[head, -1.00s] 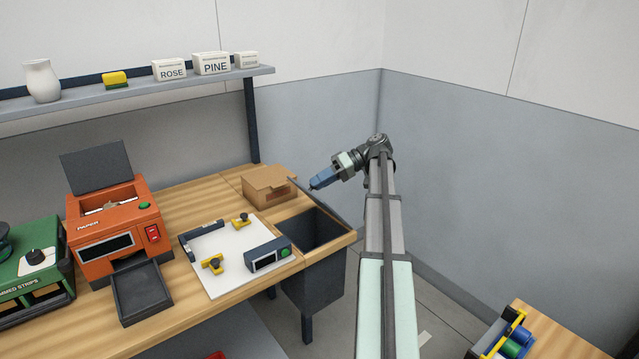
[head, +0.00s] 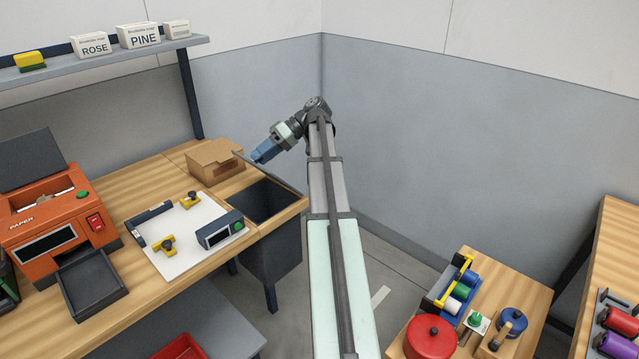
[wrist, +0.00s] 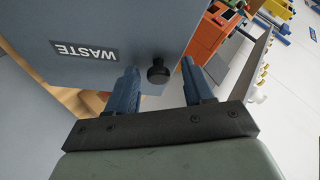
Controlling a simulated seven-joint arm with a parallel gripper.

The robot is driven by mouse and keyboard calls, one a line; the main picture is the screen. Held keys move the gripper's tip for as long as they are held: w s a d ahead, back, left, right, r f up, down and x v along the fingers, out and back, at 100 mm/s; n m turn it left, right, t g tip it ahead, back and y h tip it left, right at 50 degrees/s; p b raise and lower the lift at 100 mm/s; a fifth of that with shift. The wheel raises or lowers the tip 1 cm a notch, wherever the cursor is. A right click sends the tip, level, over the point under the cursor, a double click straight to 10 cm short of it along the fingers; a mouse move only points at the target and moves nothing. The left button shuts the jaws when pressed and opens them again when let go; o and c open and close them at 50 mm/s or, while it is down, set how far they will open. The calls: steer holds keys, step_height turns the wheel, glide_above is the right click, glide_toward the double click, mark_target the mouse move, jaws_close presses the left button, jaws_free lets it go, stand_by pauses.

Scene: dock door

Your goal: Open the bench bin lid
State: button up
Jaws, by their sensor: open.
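The bench bin (head: 272,240) is a dark grey box set in the bench's right end, and its dark opening shows from above. Its lid (head: 272,176) stands raised along the opening's far right side, seen nearly edge-on as a thin dark strip. In the wrist view the lid (wrist: 110,20) is a grey-blue panel with a WASTE label and a black knob (wrist: 158,72). My gripper (head: 258,156) is at the lid's upper far end. In the wrist view my gripper (wrist: 160,70) is open, with the knob between its blue fingertips and gaps on both sides.
A cardboard box (head: 213,162) sits behind the bin. A white board (head: 188,232) with yellow clamps lies left of it, and an orange paper machine (head: 55,220) farther left. A wall stands behind my arm. A low wooden table (head: 510,270) with spools is at the right.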

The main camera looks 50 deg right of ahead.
steer(key=a+f+n+g+h, duration=0.1)
steer(key=a+f+n+h, duration=0.1)
steer(key=a+f+h, duration=0.75)
steer(key=d+v, duration=0.2)
steer(key=v, duration=1.1)
steer(key=s+d+f+m+h, duration=0.1)
steer(key=d+f+m+h, duration=0.15)
steer(key=d, duration=0.75)
steer(key=s+d+f+m+g+h, duration=0.1)
steer(key=d+f+m+h, duration=0.2)
steer(key=d, duration=0.6)
steer(key=s+d+f+m+h, duration=0.1)
steer(key=d+m+h, duration=0.25)
steer(key=d, duration=0.65)
steer(key=s+a+f+g+y, duration=0.1)
steer(key=s+f, duration=0.2)
steer(key=f, duration=1.4)
steer(key=shift+a+f, duration=0.2)
steer(key=shift+f, duration=0.15)
steer(key=shift+s, duration=0.15)
